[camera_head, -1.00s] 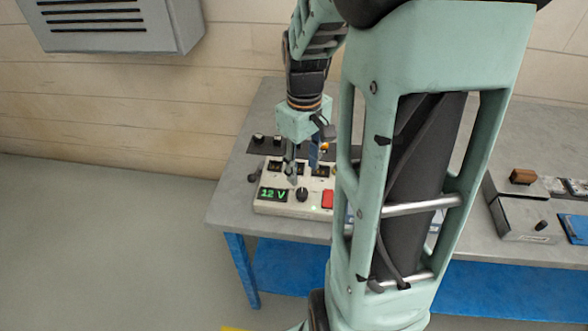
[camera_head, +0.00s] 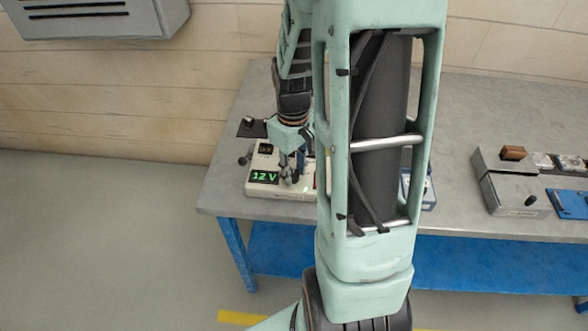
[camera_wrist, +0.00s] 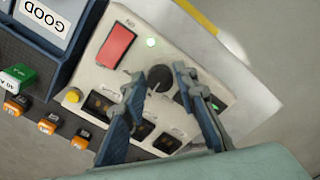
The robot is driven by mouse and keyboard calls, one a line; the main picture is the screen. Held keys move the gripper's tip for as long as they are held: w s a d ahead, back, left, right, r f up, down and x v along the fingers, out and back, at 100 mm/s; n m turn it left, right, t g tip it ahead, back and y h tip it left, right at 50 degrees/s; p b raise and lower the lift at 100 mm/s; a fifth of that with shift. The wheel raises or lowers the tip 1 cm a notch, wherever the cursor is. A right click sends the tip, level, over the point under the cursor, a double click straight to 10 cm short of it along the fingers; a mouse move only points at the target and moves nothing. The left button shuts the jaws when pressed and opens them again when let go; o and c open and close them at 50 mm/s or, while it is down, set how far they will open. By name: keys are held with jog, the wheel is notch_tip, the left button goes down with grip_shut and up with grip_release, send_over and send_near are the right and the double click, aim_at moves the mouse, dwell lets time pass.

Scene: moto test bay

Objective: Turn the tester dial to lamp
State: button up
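A small gap seems to show at each side; I cannot tell how deep the fingertips reach. The dial's pointer and lamp mark are unreadable. A red switch (camera_wrist: 115,46) and lit green light (camera_wrist: 151,42) are near the dial.
Several small dark sockets (camera_wrist: 166,143) line the box beside my fingers. Orange-and-black blocks (camera_wrist: 49,124), a green block (camera_wrist: 18,77) and a tray with a "GOOD" label (camera_wrist: 45,18) lie nearby. A grey box (camera_head: 511,187) stands farther right on the bench.

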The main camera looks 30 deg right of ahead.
grip_shut()
jog(key=shift+m, duration=0.4)
jog(key=m+b, duration=0.1)
jog(key=m, duration=0.3)
jog(key=shift+m, duration=0.3)
jog(key=m, duration=0.4)
jog(key=shift+w+m, duration=0.1)
jog(key=shift+m, duration=0.3)
jog(key=shift+o, duration=2.3)
grip_release()
jog(key=shift+a, duration=0.1)
